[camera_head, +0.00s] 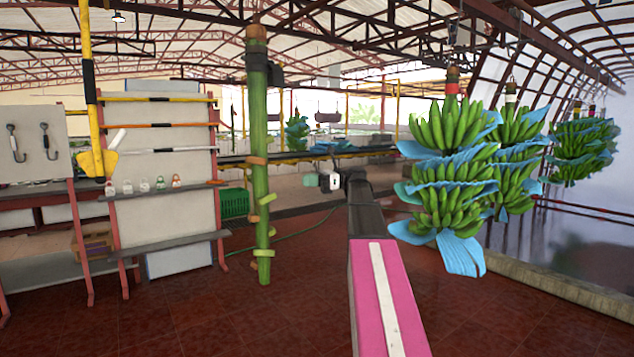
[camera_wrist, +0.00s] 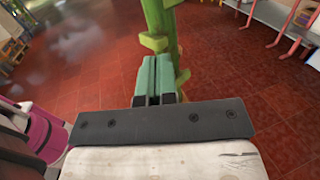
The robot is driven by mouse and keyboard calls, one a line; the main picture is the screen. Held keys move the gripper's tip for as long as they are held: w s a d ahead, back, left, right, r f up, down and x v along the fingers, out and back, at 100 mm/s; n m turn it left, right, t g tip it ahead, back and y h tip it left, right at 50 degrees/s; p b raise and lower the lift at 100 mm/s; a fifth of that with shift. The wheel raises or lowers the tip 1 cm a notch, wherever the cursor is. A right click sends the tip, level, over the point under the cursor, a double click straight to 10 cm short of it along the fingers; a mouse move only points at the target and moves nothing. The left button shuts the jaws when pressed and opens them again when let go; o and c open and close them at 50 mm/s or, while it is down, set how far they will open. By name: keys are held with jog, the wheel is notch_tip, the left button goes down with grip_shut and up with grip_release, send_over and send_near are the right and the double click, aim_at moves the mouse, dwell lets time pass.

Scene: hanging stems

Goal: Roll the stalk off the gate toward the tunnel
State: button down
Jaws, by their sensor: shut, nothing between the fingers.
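The bare green stalk (camera_head: 261,150) hangs upright left of centre in the head view, with a brown cut top, a dark fitting near it and several pale stubs low down. My gripper (camera_head: 329,182) is to the right of the stalk there, at about mid-height. In the wrist view the green fingers (camera_wrist: 154,78) are shut together and empty, with the stalk (camera_wrist: 163,22) just beyond their tips. I cannot tell whether they touch it. No gate can be told apart clearly. An arched, tunnel-like frame (camera_head: 590,38) curves along the right side.
Blue-wrapped banana bunches (camera_head: 455,145) hang to the right of my arm, with more behind. A grey tool board (camera_head: 165,165) with shelves stands left, near a yellow pole (camera_head: 90,80). A green crate (camera_head: 234,203) is behind the stalk. Red tiled floor is open in front.

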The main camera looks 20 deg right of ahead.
send_near(246, 185)
jog(key=w+d, duration=0.2)
jog(key=shift+w+d+r, duration=0.1)
jog(key=shift+d, duration=0.2)
jog(key=a, duration=0.2)
jog(key=s+a, duration=0.1)
jog(key=a, duration=0.2)
jog(key=s+a, duration=0.1)
jog(key=a, duration=0.1)
jog(key=shift+s+a, duration=0.15)
jog(key=shift+s, duration=0.05)
